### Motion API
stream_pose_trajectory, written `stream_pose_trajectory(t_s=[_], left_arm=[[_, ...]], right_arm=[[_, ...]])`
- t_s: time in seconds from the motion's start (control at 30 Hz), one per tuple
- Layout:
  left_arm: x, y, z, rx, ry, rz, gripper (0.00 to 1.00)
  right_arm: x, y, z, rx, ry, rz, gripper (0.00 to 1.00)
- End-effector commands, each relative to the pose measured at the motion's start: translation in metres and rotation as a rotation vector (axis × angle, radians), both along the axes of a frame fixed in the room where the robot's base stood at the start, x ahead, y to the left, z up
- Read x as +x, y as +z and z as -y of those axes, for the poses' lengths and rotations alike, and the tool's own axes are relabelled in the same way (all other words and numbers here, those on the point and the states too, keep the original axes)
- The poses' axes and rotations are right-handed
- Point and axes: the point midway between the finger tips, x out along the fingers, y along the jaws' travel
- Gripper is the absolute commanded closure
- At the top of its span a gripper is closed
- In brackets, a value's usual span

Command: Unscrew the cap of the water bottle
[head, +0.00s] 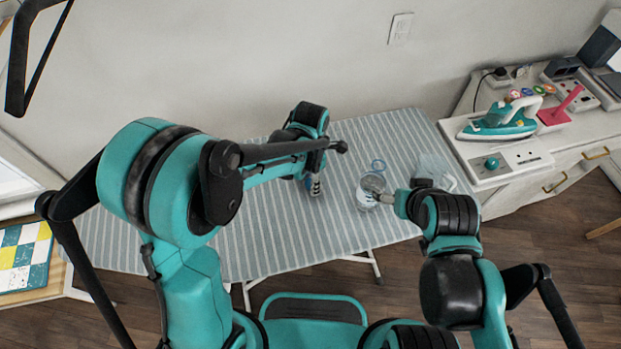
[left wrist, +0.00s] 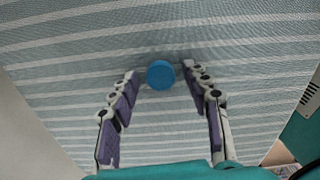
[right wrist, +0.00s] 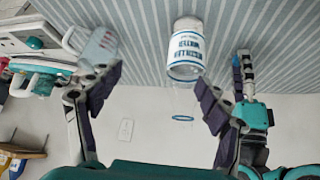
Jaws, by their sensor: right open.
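The clear water bottle (head: 368,191) stands on the striped board, and its printed label shows in the right wrist view (right wrist: 187,48). A thin blue ring (right wrist: 183,118) shows around its see-through top, with no cap on it.
The striped ironing board (head: 260,235) has free room around the bottle. A clear jug (right wrist: 98,45) stands right of the bottle in the head view. An iron (head: 500,122) and a pink stand (head: 560,106) are on the white cabinet at the right.

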Motion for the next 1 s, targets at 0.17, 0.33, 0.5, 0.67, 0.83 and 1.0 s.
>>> stream_pose_trajectory(t_s=[0.17,0.33,0.5,0.67,0.83,1.0], left_arm=[[0.000,0.000,0.000,0.000,0.000,0.000,0.53],[0.000,0.010,0.000,0.000,0.000,0.000,0.53],[0.000,0.044,0.000,0.000,0.000,0.000,0.53],[0.000,0.081,0.000,0.000,0.000,0.000,0.53],[0.000,0.109,0.000,0.000,0.000,0.000,0.53],[0.000,0.122,0.000,0.000,0.000,0.000,0.53]], right_arm=[[0.000,0.000,0.000,0.000,0.000,0.000,0.23],[0.000,0.006,0.000,0.000,0.000,0.000,0.23],[0.000,0.018,0.000,0.000,0.000,0.000,0.23],[0.000,0.029,0.000,0.000,0.000,0.000,0.23],[0.000,0.037,0.000,0.000,0.000,0.000,0.23],[0.000,0.039,0.000,0.000,0.000,0.000,0.23]])
